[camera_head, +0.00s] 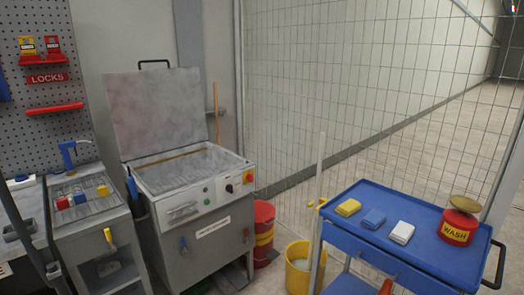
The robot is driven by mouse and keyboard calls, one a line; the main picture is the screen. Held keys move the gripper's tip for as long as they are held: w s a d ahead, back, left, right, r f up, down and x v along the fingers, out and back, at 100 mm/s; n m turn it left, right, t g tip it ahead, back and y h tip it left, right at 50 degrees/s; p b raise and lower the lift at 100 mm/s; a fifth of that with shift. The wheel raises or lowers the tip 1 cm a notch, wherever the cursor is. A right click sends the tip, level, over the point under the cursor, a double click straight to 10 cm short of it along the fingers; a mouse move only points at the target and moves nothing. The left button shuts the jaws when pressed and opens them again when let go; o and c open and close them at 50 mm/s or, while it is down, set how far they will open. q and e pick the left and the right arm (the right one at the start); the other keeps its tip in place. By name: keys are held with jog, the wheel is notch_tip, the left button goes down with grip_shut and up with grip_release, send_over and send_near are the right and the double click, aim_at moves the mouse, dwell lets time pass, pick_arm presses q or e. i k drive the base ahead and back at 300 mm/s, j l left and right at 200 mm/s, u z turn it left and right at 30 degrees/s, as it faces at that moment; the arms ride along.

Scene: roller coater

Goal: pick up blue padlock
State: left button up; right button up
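A small blue item (183,245), possibly the blue padlock, hangs on the front of the grey roller coater (196,230). A small blue block (79,198) lies between a red one (63,203) and a yellow one (102,190) on the slatted top of the side unit; they are too small to tell whether they are padlocks. Dark grey parts (35,250) at the lower left edge may be my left arm and gripper; the finger opening cannot be made out. They are apart from both blue items. My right gripper is not in view.
A blue cart (440,255) at right carries yellow, blue and white folded cloths and a red WASH can (459,226). A yellow bucket (298,268) and a red bin (264,222) stand beside the coater. A LOCKS pegboard (45,95) hangs at left; wire fencing is behind.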

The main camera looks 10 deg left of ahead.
aim_at(80, 198)
jog(key=u, duration=1.6)
jog(key=i, duration=0.1)
